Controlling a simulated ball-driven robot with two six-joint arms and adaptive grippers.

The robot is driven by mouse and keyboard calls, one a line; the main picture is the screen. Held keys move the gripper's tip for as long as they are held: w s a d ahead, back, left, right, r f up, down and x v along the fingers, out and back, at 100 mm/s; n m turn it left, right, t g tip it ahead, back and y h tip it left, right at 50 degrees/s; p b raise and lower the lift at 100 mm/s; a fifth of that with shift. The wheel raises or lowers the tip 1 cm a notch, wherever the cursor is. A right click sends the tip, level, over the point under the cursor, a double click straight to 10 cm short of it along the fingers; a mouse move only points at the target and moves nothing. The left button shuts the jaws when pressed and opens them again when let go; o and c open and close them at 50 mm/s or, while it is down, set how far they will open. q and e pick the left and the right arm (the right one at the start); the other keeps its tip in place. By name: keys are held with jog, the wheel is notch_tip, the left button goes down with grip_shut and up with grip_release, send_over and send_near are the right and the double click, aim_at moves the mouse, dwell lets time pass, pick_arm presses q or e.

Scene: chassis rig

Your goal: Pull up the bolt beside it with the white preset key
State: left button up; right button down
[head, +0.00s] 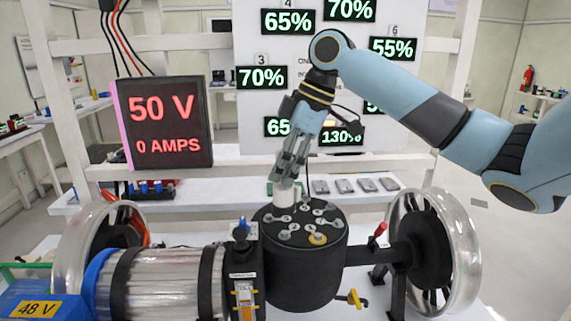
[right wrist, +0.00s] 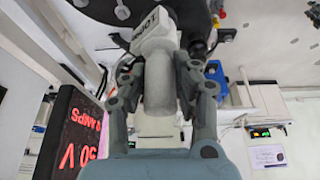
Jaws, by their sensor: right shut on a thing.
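My right gripper (head: 287,172) points down over the black drum (head: 300,268) and is shut on a white key (head: 287,195). The white key stands at the back of the drum's top; whether it sits on a bolt there is hidden. In the right wrist view the white key (right wrist: 158,45) is between the two fingers, its far end at the dark drum (right wrist: 95,10). Several small pale bolts ring the drum's top, and one at the front right has an orange base (head: 317,239). My left gripper is not in view.
A motor with a "48 V" blue box (head: 38,305) joins the drum at left. Silver wheels (head: 450,250) stand at both ends. A red-handled lever (head: 378,232) and a yellow valve handle (head: 355,299) are right of the drum. The meter (head: 165,122) reads 50 V, 0 amps.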

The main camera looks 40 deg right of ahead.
aim_at(286, 201)
jog(key=shift+d, duration=0.15)
jog(key=shift+d+p, duration=0.1)
jog(key=shift+p, duration=0.55)
notch_tip(286, 201, down, 5)
jog(key=shift+b, duration=1.25)
jog(key=shift+f, duration=0.15)
jog(key=shift+f+b, duration=0.45)
jog(key=shift+f, duration=0.45)
jog(key=shift+s+f+p, duration=0.1)
jog(key=shift+f+p, duration=0.1)
jog(key=shift+p, duration=0.1)
dwell(0.8)
